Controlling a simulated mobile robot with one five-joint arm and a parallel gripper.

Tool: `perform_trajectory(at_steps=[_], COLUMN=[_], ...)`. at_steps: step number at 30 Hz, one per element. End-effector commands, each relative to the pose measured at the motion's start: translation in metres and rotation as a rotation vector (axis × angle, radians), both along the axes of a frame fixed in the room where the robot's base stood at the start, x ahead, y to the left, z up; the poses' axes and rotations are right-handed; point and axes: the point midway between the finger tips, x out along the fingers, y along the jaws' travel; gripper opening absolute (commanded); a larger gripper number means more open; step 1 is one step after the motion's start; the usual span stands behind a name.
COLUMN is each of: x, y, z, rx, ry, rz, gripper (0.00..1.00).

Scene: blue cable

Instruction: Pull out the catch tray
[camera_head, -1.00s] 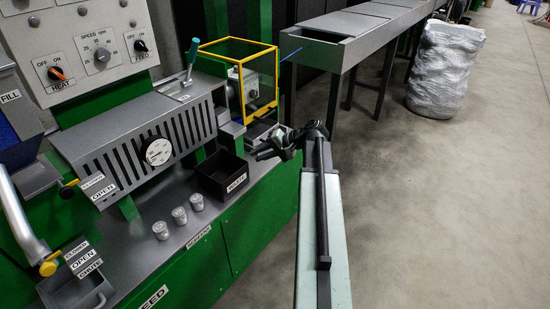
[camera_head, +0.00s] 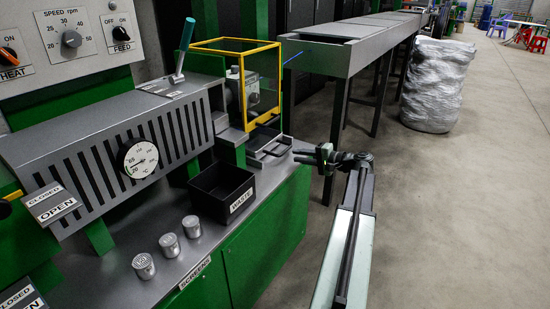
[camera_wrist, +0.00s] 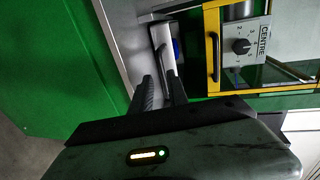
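My gripper (camera_head: 305,155) is just right of the tray in the head view, near the edge of the bench. In the wrist view my gripper (camera_wrist: 160,78) has its two dark fingers apart with nothing between them. The fingertips point toward the handle, and I see no grip on it.
A black WASTE box (camera_head: 221,190) stands left of the tray. Three metal cups (camera_head: 169,244) stand on the bench. A long grey trough on legs (camera_head: 345,55) runs behind. A wrapped silver bundle (camera_head: 436,85) stands on the floor. The floor at right is open.

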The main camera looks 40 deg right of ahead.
Motion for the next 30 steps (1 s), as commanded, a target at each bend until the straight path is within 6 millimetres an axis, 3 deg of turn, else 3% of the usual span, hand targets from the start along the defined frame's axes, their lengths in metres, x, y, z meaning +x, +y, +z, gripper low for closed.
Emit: perform_trajectory(at_steps=[15,24,25,27,30], x=[0.072,0.078,0.078,0.078,0.078], y=[0.019,0.021,0.021,0.022,0.022], z=[-0.016,-0.015,-0.015,-0.015,-0.015], rx=[0.000,0.000,0.000,-0.001,-0.001], ry=[0.001,0.001,0.001,0.001,0.001], rz=[0.006,0.006,0.006,0.006,0.007], gripper=[0.20,0.20,0.17,0.00,0.00])
